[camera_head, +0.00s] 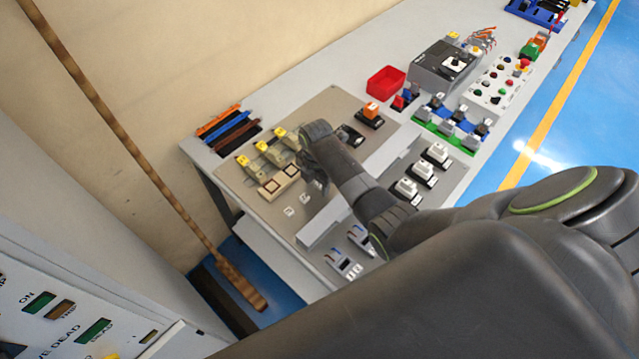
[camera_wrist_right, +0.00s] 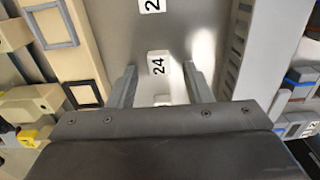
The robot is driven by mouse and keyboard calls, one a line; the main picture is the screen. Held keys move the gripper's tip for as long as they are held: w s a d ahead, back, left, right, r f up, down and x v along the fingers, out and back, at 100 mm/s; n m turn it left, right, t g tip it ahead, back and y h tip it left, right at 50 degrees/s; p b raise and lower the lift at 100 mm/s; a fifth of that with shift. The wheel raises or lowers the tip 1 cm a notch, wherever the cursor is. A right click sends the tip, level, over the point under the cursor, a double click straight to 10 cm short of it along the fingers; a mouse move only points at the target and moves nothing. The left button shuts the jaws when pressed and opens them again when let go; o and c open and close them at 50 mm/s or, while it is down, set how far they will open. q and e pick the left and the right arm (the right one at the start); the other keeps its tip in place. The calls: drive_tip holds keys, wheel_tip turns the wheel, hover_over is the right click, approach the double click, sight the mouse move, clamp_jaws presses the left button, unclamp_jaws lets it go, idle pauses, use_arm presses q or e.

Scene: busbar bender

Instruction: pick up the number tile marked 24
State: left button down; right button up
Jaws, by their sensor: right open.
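The white tile marked 24 (camera_wrist_right: 158,65) lies on the grey plate, between and just beyond my right gripper's fingertips in the right wrist view. My right gripper (camera_wrist_right: 158,72) is open, with one finger on each side of the tile's line and nothing held. In the head view the right gripper (camera_head: 318,182) is over the plate (camera_head: 325,115), near the small white tiles (camera_head: 290,211). A second white tile (camera_wrist_right: 151,5) is cut off at the top of the wrist view, showing a 2. Part of another white piece shows between the fingers near the palm. My left gripper is not in view.
A beige block with two framed squares (camera_head: 278,183) stands left of the gripper. Yellow-topped parts (camera_head: 262,147) stand behind it. A grey slotted duct (camera_wrist_right: 250,50) runs close on the right in the wrist view. A red bin (camera_head: 385,82) is farther back.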

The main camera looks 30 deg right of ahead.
clamp_jaws()
idle(0.3)
